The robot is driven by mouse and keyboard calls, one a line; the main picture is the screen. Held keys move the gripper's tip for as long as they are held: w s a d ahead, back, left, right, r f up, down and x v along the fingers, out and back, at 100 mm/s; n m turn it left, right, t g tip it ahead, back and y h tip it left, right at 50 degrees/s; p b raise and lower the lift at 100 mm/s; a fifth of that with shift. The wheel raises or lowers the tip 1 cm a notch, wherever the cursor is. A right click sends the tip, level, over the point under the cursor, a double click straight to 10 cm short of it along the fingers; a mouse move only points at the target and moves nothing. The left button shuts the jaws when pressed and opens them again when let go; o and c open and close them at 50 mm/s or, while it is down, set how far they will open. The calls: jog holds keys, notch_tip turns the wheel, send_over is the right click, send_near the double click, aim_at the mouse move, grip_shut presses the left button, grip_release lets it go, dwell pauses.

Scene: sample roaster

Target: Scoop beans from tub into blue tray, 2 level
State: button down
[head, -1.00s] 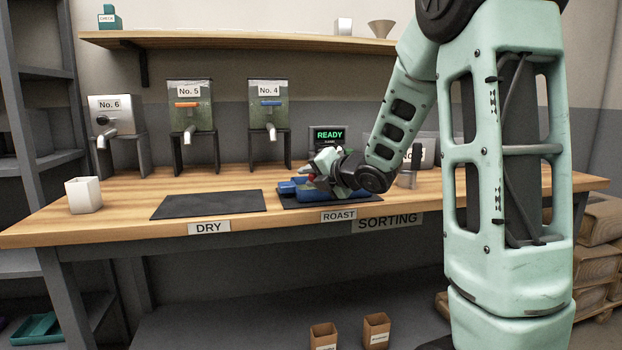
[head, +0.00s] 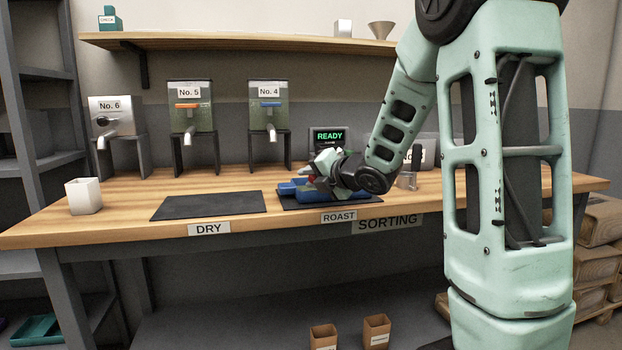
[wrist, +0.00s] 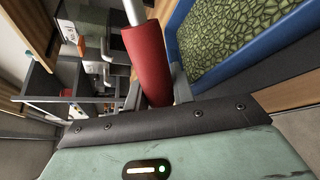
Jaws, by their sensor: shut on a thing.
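My gripper (head: 326,168) is shut on the red handle (wrist: 146,62) of a scoop, over the blue tray (head: 290,189) on the black ROAST mat. In the wrist view the handle runs up between the fingers to a metal shaft (wrist: 134,10); the scoop's bowl is out of view. The blue tray's rim (wrist: 205,86) shows right of the handle, and green beans (wrist: 235,38) cover its visible floor. In the head view my gripper hides much of the tray. A pale container (head: 428,150) with a partly hidden label stands behind my arm; I cannot tell whether it is the tub.
The DRY mat (head: 208,205) is bare, with a white cup (head: 84,196) farther left. Dispensers (head: 190,108) line the bench's back. The front bench strip is clear.

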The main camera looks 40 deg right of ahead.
jog(key=shift+r, duration=0.1)
jog(key=shift+r+p, duration=0.95)
jog(key=shift+r, duration=0.5)
jog(key=shift+w, duration=0.1)
